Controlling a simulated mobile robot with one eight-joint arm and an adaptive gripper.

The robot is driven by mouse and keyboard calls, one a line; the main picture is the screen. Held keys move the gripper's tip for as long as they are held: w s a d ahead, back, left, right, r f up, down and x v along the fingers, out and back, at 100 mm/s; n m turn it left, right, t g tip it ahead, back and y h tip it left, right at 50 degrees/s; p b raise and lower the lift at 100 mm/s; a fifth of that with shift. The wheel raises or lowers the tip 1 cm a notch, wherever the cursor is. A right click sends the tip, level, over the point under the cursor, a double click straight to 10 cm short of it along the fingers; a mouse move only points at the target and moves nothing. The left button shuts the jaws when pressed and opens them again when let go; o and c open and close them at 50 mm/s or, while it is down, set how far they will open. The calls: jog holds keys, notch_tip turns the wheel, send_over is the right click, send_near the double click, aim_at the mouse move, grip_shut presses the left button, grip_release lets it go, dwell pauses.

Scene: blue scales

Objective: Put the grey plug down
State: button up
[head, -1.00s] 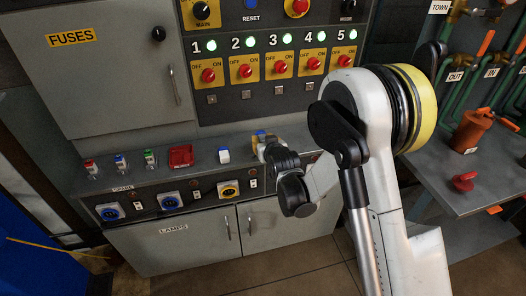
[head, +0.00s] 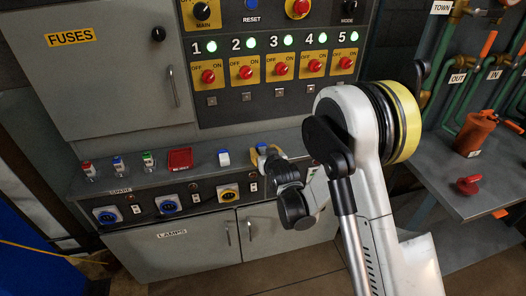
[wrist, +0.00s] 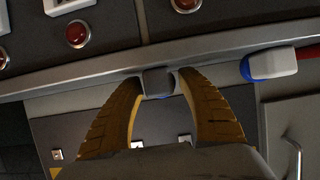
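The grey plug (wrist: 157,83) sits between the two yellow-edged fingers of my gripper (wrist: 157,76) in the wrist view, with a little blue showing below it. The fingertips touch it from both sides. In the head view my gripper (head: 264,152) is low over the right part of the grey ledge (head: 205,166), right of a blue-and-white plug (head: 223,157). The held plug is mostly hidden there. I cannot tell whether it touches the ledge.
A red tray (head: 180,159) and red, blue and green-topped plugs (head: 118,163) stand on the ledge to the left. Sockets (head: 168,204) line the front below. The switch panel (head: 275,70) rises behind. A side table (head: 460,195) is at right.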

jog(key=shift+s+r, duration=0.1)
jog(key=shift+r, duration=0.15)
jog(key=s+d+r+m+g+h, duration=0.1)
jog(key=s+d+r, duration=0.6)
jog(key=s, duration=0.3)
jog(key=s+d+r+m+g+h, duration=0.1)
jog(key=s+d+r+g, duration=0.1)
jog(key=s+d+r, duration=0.65)
jog(key=s+d+g, duration=0.1)
jog(key=s+d, duration=0.1)
jog(key=s, duration=0.7)
jog(key=s+d+m+g+h, duration=0.1)
jog(key=s+d, duration=0.2)
jog(key=s, duration=0.7)
jog(key=shift+d+r+g+h, duration=0.15)
jog(key=shift+d+g+h, duration=0.15)
jog(key=shift+g, duration=0.1)
jog(key=shift+c, duration=0.5)
